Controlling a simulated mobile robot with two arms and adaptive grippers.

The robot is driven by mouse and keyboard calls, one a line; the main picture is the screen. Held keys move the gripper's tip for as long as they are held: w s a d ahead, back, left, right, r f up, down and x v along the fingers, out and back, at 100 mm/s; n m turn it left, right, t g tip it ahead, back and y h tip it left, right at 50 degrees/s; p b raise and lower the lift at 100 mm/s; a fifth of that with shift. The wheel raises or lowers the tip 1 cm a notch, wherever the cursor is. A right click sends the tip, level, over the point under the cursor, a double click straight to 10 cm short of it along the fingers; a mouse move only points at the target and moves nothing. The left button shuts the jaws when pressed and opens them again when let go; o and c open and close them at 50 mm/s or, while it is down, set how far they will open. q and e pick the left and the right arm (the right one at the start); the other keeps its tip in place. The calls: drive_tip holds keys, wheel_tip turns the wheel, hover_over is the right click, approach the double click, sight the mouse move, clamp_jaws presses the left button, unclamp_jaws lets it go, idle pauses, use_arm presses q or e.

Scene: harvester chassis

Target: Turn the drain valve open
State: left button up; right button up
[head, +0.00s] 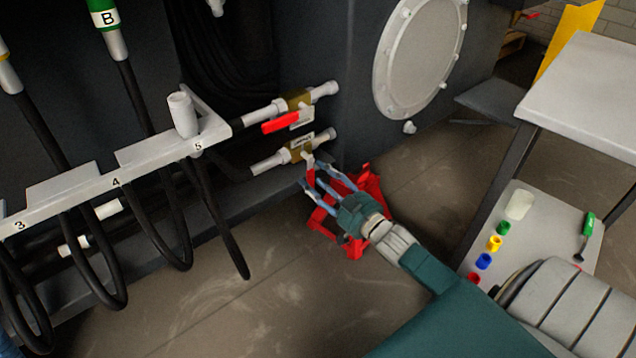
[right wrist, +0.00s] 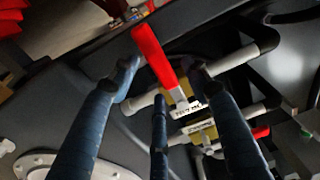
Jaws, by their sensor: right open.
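Two brass valves with white pipe ends sit one above the other on the dark chassis. The lower valve (head: 299,149) has a red lever (right wrist: 155,58), mostly hidden in the head view, lying crosswise to its pipe. The upper valve (head: 297,102) has a red lever (head: 281,122) roughly along its pipe. My right gripper (head: 314,178) is open just below the lower valve. In the right wrist view its blue fingers (right wrist: 162,74) stand on both sides of the near lever, with no clear grip. The valve labels are too blurred to read surely.
A red stand (head: 352,245) is on the floor behind my right gripper. A numbered white rail (head: 160,149) with hanging black hoses is at left. A round bolted cover (head: 420,55) is above right. A bench (head: 590,95) with a lower shelf stands at right.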

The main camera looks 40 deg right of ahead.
drive_tip(key=shift+w, duration=0.2)
drive_tip(key=shift+c, duration=0.5)
clamp_jaws()
